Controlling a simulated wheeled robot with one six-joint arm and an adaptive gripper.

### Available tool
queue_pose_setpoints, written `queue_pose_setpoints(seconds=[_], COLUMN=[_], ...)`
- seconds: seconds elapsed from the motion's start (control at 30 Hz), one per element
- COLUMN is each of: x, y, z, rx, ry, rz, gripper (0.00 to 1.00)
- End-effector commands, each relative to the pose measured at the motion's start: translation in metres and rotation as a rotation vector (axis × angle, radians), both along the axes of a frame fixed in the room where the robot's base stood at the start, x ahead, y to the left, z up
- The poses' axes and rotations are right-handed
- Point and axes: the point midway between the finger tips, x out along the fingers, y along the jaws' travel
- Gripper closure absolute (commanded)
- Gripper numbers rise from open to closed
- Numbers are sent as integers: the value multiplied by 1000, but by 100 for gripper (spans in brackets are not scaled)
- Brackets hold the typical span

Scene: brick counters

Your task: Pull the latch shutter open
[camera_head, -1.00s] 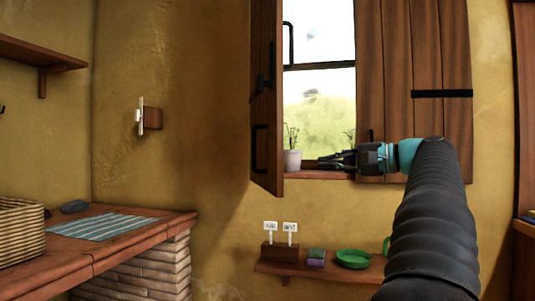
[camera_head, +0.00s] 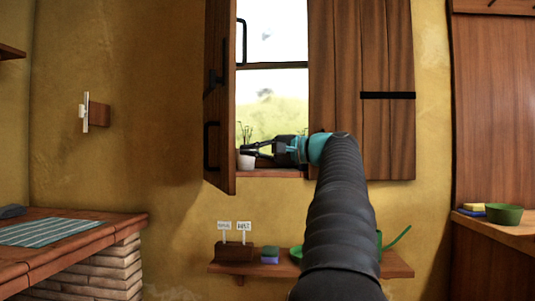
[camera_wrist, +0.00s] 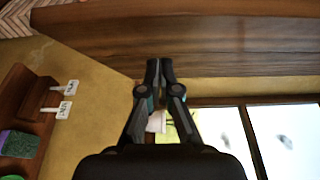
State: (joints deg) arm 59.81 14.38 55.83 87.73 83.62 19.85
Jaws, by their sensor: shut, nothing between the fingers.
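The left wooden shutter (camera_head: 220,120) stands swung out from the window, seen nearly edge-on. It bears a black lower handle (camera_head: 211,146) and a black latch bar (camera_head: 216,80). The right shutter (camera_head: 385,135) has a black horizontal strap and lies about flat with the wall. My gripper (camera_head: 248,150) is shut and empty, in front of the lower window, pointing left toward the left shutter's window-side edge. In the wrist view my closed fingertips (camera_wrist: 160,66) lie just below brown wood (camera_wrist: 190,45) that looks like this shutter. Contact cannot be told.
A white plant pot (camera_head: 246,161) stands on the sill behind my fingers. Below, a wall shelf (camera_head: 398,269) holds small signs (camera_head: 234,226), a sponge (camera_head: 270,253) and green ware. A brick counter (camera_head: 120,225) is at left, another counter (camera_head: 490,228) at right.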

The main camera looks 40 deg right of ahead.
Motion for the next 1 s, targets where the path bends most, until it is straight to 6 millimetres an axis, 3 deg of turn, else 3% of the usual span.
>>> queue_pose_setpoints(seconds=[0.2,0.73,1.0], x=[7,7,2], y=[17,21,35], z=[-1,-1,-3], rx=[1,0,-2], ry=[0,1,-1], rz=[1,-8,-96], gripper=[100,100,100])
